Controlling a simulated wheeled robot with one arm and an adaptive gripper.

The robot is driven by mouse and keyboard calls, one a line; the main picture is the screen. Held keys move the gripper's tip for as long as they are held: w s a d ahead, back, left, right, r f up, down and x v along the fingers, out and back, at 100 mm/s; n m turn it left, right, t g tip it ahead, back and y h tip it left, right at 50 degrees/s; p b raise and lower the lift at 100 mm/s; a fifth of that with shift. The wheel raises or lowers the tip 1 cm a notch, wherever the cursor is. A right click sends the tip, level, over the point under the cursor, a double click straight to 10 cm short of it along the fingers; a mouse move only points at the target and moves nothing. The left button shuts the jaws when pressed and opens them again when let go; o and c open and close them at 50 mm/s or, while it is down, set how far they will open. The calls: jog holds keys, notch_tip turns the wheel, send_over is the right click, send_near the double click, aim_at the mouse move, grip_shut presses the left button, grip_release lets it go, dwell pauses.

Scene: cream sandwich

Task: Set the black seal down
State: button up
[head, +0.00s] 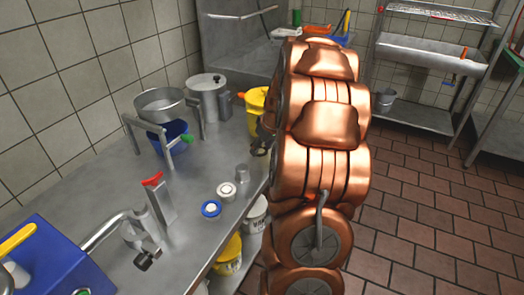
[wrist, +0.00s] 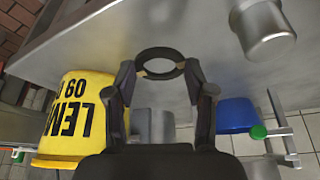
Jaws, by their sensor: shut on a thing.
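The black seal (wrist: 158,50) is a dark flat ring, seen in the wrist view between the fingertips of my gripper (wrist: 161,69). My gripper is shut on it, with one fingertip on each side of the ring. The grey metal counter (wrist: 90,45) lies behind the ring; I cannot tell whether the ring touches it. In the head view my copper arm covers most of the gripper, and only dark parts of it (head: 261,140) show at the counter's right edge. The seal cannot be made out there.
In the wrist view a yellow bucket (wrist: 72,118) stands left, a metal cylinder (wrist: 263,30) upper right and a blue container (wrist: 237,114) right. In the head view, a blue-rimmed white disc (head: 211,209), a white-topped piece (head: 227,191) and a red-topped stand (head: 158,198) occupy the counter (head: 110,208).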

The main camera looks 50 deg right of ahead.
aim_at(262, 158)
jog(key=shift+w+d, duration=0.75)
notch_tip(262, 158, down, 3)
jog(key=shift+s+a+r, duration=0.1)
jog(key=shift+a+r, duration=0.05)
jog(key=shift+r, duration=0.05)
jog(key=shift+f, duration=0.5)
jog(key=shift+f, duration=0.2)
jog(key=o, duration=0.8)
jog(key=shift+c, duration=0.2)
jog(key=shift+r, duration=0.1)
